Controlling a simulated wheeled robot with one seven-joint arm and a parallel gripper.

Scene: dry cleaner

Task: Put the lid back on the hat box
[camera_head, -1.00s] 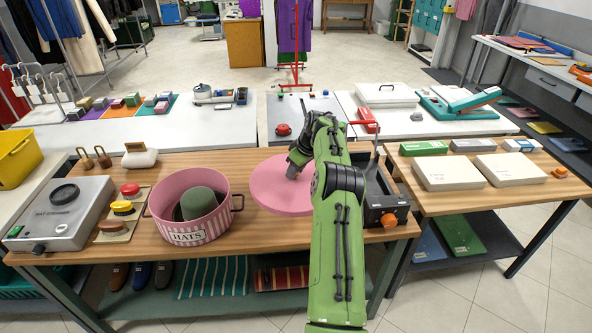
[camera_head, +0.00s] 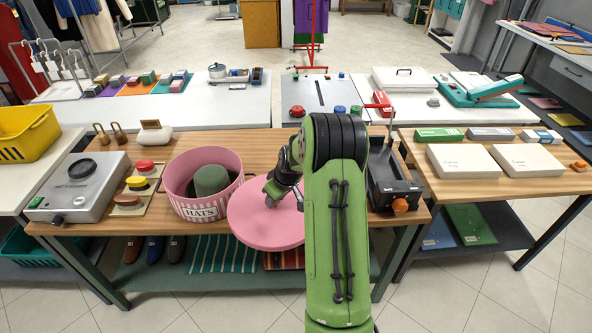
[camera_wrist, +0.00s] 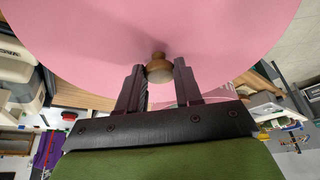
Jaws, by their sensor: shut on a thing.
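The pink round lid (camera_head: 262,222) is held tilted, its top facing me, at the front edge of the table just right of the hat box. My gripper (camera_wrist: 160,72) is shut on the lid's brown knob (camera_wrist: 159,68), with one dark finger on each side; the lid (camera_wrist: 150,25) fills the top of the wrist view. The pink hat box (camera_head: 203,213) with striped sides and a HATS label stands open on the wooden table. A green hat (camera_head: 210,179) sits inside it. The lid's left edge overlaps the box's right side in the head view; whether they touch cannot be told.
The hat steamer (camera_head: 78,183) and a stand of colored knobs (camera_head: 141,184) are left of the box. A black tray (camera_head: 392,180) with an orange ball (camera_head: 400,205) is right of my arm. White boxes (camera_head: 465,160) lie on the right table. Bare wood shows behind the hat box.

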